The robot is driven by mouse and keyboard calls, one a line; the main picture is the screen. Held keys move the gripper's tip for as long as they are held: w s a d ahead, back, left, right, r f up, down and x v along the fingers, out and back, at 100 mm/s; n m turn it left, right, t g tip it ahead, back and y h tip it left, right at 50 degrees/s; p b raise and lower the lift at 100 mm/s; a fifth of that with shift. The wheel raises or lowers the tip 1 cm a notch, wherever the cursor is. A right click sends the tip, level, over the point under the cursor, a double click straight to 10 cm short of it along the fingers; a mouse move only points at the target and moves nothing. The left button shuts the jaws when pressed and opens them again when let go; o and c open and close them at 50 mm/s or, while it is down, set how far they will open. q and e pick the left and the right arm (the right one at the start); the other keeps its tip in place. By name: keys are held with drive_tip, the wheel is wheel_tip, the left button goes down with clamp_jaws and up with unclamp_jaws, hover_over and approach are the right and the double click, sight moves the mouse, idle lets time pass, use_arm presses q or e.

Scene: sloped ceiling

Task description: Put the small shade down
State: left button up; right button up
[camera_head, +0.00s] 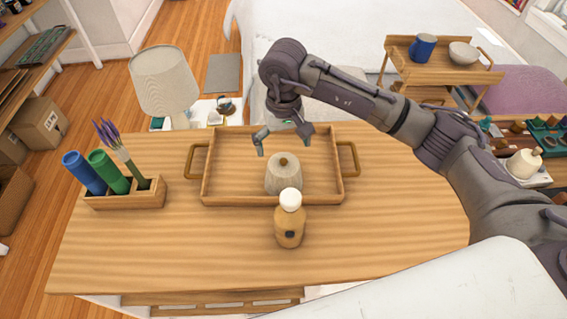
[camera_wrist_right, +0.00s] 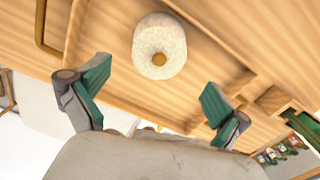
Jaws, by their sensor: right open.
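The small shade (camera_head: 283,178) is pale, with a round brown knob on top. It stands upright in the wooden tray (camera_head: 222,192), near the tray's front edge. In the right wrist view the shade (camera_wrist_right: 159,42) shows from above, beyond the fingertips and apart from them. My right gripper (camera_head: 283,143) is open and empty above the back part of the tray, behind the shade. Its two green-padded fingers (camera_wrist_right: 155,88) are spread wide in the wrist view. My left gripper is in neither view.
A bottle with a white cap (camera_head: 289,220) stands just in front of the tray. A wooden holder (camera_head: 125,199) with blue and green rolls and purple flowers stands at the left. The table's (camera_head: 390,225) right part and front are clear.

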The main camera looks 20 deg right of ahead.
drive_tip(key=shift+r+b, duration=0.3)
drive_tip(key=shift+r, duration=1.25)
